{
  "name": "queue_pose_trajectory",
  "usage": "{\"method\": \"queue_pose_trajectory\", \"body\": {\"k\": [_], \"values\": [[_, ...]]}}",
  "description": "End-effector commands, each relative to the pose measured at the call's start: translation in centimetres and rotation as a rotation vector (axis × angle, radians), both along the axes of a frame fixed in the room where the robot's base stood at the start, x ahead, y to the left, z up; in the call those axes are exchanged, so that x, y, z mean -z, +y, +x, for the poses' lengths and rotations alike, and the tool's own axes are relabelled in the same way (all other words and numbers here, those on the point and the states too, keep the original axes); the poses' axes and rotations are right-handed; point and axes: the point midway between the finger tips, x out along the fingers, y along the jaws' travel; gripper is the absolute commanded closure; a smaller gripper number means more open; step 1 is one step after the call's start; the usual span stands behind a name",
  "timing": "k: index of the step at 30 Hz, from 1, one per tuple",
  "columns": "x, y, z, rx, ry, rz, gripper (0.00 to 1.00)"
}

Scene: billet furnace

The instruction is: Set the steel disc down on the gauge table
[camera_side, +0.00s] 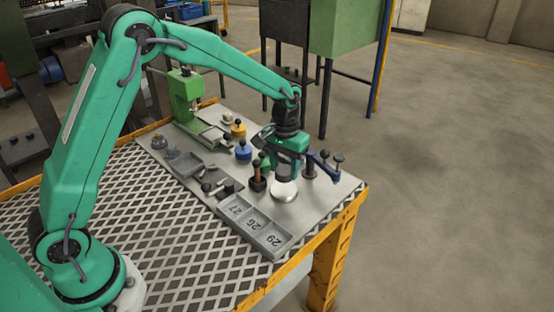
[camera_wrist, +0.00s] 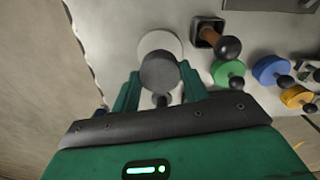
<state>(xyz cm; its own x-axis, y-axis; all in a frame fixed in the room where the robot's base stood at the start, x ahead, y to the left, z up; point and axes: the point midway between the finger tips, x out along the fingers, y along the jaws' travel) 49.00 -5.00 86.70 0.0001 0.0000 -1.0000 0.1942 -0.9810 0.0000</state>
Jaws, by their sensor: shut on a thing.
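My gripper (camera_side: 286,163) is shut on the steel disc (camera_side: 284,172), a small dark grey cylinder. It also shows in the wrist view (camera_wrist: 160,73), between the two green fingers of my gripper (camera_wrist: 160,82). A pale round plate, which I take for the gauge table (camera_side: 284,192), is just below the disc in the side view. In the wrist view the disc covers the near part of this plate (camera_wrist: 160,41). Whether the disc touches the plate cannot be told. A dark knob end shows between the fingers in the wrist view.
A dark blue bracket (camera_side: 324,168) on posts stands close to the right of my gripper. A handled tool in a square socket (camera_side: 258,183) stands to the left. A numbered tray (camera_side: 270,238) lies in front. Blue (camera_side: 243,153) and yellow (camera_side: 238,131) knobbed pieces stand behind.

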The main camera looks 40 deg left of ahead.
Motion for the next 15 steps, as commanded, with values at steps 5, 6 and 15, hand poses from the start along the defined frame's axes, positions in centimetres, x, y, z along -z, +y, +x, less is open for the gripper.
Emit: {"method": "queue_pose_trajectory", "body": {"k": [5, 6, 15], "values": [[0.0, 0.0, 0.1, 0.0, -0.002, -0.001, 0.91], [0.2, 0.0, 0.1, 0.0, -0.002, 0.0, 0.91], [3.1, 0.0, 0.0, 0.0, 0.001, 0.0, 0.91]]}}
